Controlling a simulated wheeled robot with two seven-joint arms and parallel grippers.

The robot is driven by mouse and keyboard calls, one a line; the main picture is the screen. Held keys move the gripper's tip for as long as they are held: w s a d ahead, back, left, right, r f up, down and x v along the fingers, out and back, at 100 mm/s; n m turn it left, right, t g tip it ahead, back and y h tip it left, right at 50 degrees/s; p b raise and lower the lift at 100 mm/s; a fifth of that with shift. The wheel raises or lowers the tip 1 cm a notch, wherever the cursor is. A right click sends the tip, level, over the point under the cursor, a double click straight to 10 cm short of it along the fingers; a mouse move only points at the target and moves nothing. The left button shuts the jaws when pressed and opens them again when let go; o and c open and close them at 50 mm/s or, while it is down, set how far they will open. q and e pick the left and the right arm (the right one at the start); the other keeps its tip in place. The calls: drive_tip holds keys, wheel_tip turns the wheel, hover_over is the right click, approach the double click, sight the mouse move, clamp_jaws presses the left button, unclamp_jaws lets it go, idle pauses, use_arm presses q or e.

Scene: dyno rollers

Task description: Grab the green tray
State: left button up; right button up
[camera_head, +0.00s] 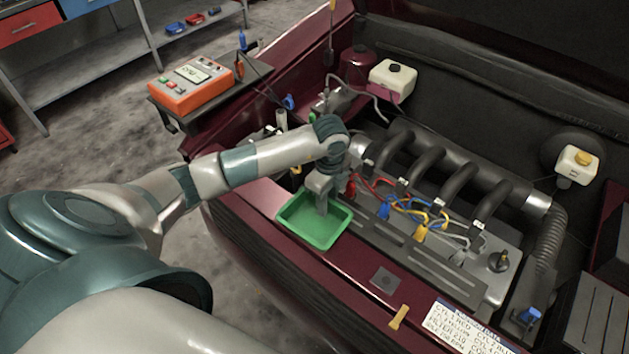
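The green tray (300,232) is a shallow rectangular tray on the front edge of the dark red car's engine bay. It looks empty. My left arm reaches in from the left, and my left gripper (321,207) points down over the tray's far part. Its fingers overlap the tray's inside in the picture. I cannot tell whether they touch it or how far apart they are. My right gripper is not in view.
Engine parts with red, blue and yellow wires (405,205) lie just right of the tray. An orange meter (193,82) stands on a side stand at the back left.

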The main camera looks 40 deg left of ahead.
use_arm(q)
clamp_jaws()
drive_tip(key=shift+r, duration=0.1)
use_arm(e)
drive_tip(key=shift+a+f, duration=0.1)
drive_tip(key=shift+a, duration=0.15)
